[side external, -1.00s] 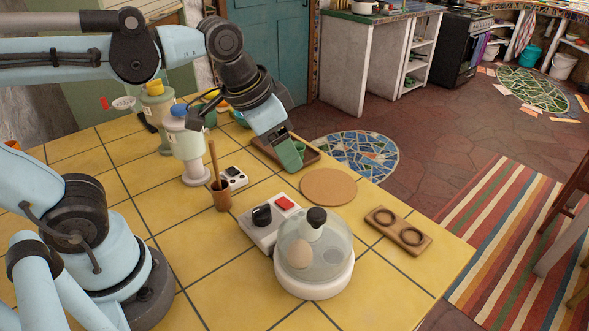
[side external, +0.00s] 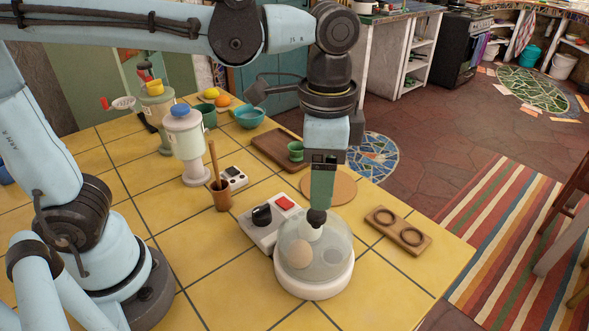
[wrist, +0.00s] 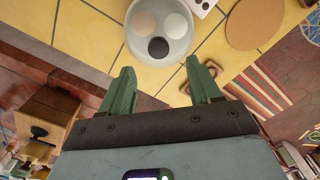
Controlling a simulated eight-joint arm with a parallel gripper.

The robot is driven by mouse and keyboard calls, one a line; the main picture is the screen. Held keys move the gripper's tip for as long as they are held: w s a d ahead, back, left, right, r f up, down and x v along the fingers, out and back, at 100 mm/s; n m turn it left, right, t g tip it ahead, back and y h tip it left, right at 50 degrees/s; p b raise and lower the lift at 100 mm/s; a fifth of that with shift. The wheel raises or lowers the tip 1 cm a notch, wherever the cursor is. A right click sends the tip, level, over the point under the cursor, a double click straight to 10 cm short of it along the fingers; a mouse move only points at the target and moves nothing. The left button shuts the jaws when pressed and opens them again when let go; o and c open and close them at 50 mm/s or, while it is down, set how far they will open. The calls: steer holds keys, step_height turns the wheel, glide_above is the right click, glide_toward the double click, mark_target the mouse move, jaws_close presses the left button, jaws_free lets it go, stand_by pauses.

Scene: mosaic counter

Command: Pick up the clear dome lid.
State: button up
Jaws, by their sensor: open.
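The clear dome lid (side external: 333,247) sits on a round white base (side external: 316,287) on the tiled counter. It has a black knob (side external: 316,217) on a pale neck, and an egg-like object (side external: 299,254) shows through it. My gripper (side external: 319,205) points down directly above the knob, its tips very near it; I cannot tell if they touch. In the wrist view my gripper (wrist: 164,80) has two green fingers spread apart with nothing between them. The dome lid (wrist: 142,48) and its dark knob (wrist: 158,48) show beyond the fingertips.
A grey device with a red button (side external: 284,203) stands against the base's left side. A wooden two-ring holder (side external: 398,230) lies to the right, a round cork mat (side external: 343,187) behind. A brown cup with a stick (side external: 221,196) stands further left. The front counter is clear.

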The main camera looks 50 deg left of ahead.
mark_target(317, 213)
steer(key=shift+s+f, duration=0.15)
steer(key=shift+f, duration=2.9)
steer(key=shift+c, duration=0.3)
jaws_close()
